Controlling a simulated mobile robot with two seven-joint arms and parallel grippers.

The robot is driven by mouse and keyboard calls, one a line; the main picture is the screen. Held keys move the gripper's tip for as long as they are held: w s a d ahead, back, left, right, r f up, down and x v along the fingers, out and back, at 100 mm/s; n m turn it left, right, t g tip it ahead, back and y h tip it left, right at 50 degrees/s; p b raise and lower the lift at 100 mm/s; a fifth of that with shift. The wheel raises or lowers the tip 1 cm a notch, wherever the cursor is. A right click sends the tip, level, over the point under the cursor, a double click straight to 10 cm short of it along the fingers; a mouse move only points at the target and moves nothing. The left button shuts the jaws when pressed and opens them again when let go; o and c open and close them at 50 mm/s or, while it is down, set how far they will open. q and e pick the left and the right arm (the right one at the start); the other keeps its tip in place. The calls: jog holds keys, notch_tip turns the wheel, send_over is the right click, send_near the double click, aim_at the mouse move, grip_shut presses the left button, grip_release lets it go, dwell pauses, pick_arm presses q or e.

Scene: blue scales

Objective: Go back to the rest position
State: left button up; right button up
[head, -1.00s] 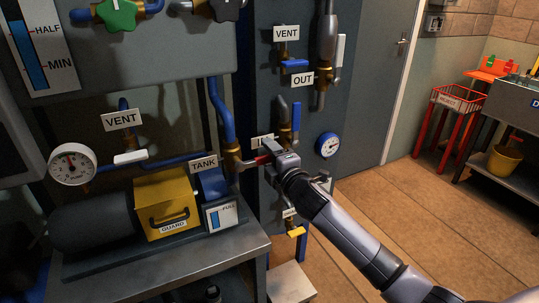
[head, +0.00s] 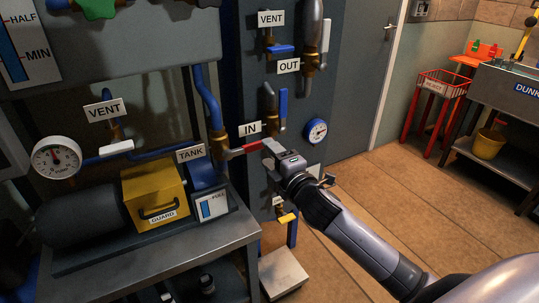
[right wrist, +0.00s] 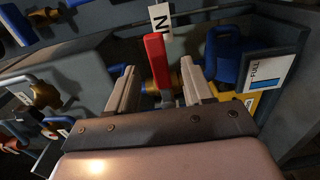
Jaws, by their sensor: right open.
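My right gripper (head: 266,151) is open in the head view, at the end of the red valve handle (head: 247,149) beside the IN label (head: 250,128). In the right wrist view the red handle (right wrist: 155,58) shows between and beyond the two spread fingers (right wrist: 158,80), with no visible grip on it. In the head view the handle points sideways from the brass fitting (head: 220,145) on the blue pipe. My left gripper is not in view.
Blue-handled valves (head: 283,105) and a yellow handle (head: 287,217) are close to my right gripper. Open floor (head: 375,205) lies to the right.

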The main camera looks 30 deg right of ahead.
jog(key=s+a+f+m+g+p, duration=0.2)
jog(key=s+f+m, duration=0.6)
jog(key=s, duration=0.6)
jog(key=s+a+f+m+g+y+p, duration=0.1)
jog(key=s+a+f+m+g, duration=0.4)
jog(key=s+f, duration=0.8)
jog(key=s+m+p, duration=0.1)
jog(key=m, duration=0.2)
jog(key=shift+f+g+y, duration=0.25)
jog(key=shift+g+y, duration=0.05)
